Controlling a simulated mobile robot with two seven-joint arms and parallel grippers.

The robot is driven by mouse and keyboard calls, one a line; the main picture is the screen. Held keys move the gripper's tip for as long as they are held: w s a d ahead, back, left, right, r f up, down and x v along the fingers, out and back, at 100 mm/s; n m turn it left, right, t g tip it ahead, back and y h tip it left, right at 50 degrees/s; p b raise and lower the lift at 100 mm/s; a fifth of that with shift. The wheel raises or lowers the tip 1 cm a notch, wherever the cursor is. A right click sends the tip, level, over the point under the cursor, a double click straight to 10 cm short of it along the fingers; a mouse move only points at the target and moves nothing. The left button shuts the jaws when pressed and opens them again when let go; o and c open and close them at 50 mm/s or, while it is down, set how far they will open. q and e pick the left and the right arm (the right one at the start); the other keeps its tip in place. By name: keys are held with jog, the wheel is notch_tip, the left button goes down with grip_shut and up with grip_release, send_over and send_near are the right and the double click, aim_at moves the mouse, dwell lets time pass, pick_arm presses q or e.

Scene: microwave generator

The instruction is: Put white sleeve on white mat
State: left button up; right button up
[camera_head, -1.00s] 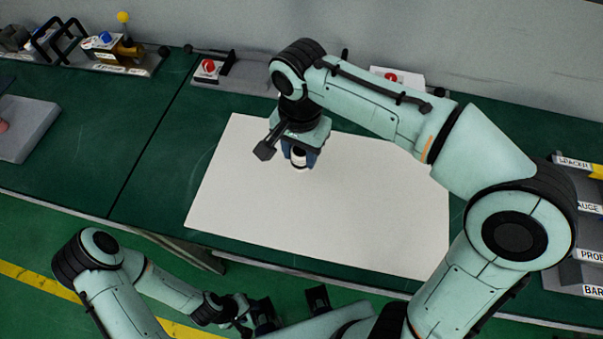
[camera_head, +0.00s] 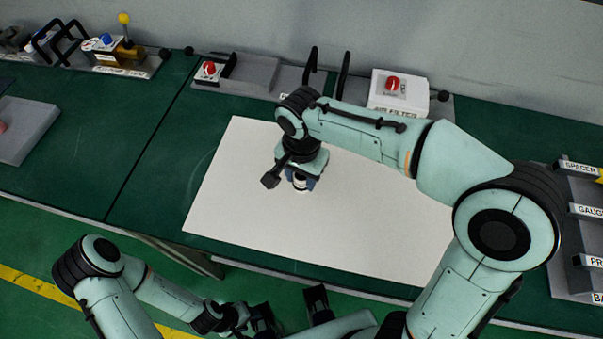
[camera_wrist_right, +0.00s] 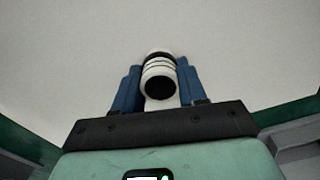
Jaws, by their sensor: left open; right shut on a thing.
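The white mat (camera_head: 225,200) is a large flat sheet on the green table. My right gripper (camera_head: 302,182) points down over the upper middle of the mat. It is shut on the white sleeve (camera_head: 301,184), which shows only in part below the fingers. In the right wrist view the sleeve (camera_wrist_right: 158,68) sits between the two blue fingers, with dark rings around it and a dark round opening facing the camera. I cannot tell whether its far end touches the mat. My left gripper (camera_head: 292,312) is open and empty, low in front of the table.
A grey rack with labelled slots (camera_head: 577,235) stands at the right. A box with a red knob (camera_head: 394,88) and a grey fixture with another red knob (camera_head: 210,70) stand at the back. A grey block (camera_head: 25,130) lies at the left. The mat's left part is clear.

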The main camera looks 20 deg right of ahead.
jog(key=o, duration=1.2)
jog(key=shift+f, duration=0.1)
jog(key=shift+r, duration=0.3)
notch_tip(320, 180, up, 12)
jog(key=shift+f+p, duration=0.1)
jog(key=shift+p, duration=1.15)
jog(key=shift+s+f, duration=0.1)
